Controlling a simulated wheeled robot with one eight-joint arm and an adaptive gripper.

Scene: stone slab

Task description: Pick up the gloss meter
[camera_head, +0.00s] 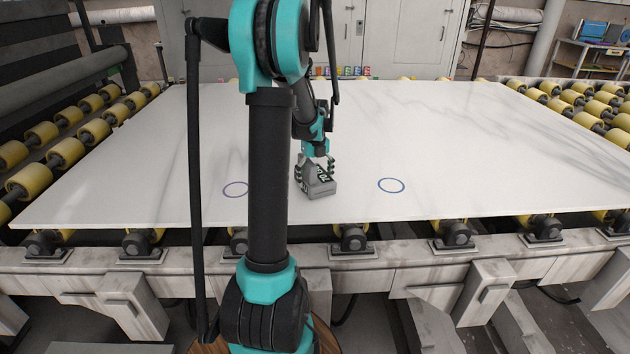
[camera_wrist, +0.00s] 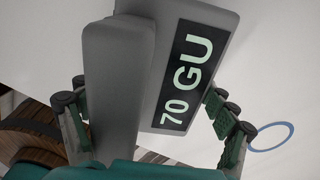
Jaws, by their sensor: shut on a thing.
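The gloss meter (camera_head: 321,187) is a small grey device on or just above the white stone slab (camera_head: 480,150), near its front edge. I cannot tell whether it touches the slab. In the wrist view the gloss meter (camera_wrist: 120,80) fills the middle, with a dark display reading "70 GU". My gripper (camera_head: 316,170) is over it and shut on it. In the wrist view the green-padded fingers of my gripper (camera_wrist: 155,125) lie on either side of its body. My arm hides part of the slab in the head view.
Blue circles are marked on the slab, one right of the meter (camera_head: 391,185) and one left (camera_head: 236,189). Yellow rollers (camera_head: 65,153) flank the slab. Small coloured items (camera_head: 345,71) stand beyond its far edge. Much of the slab is clear.

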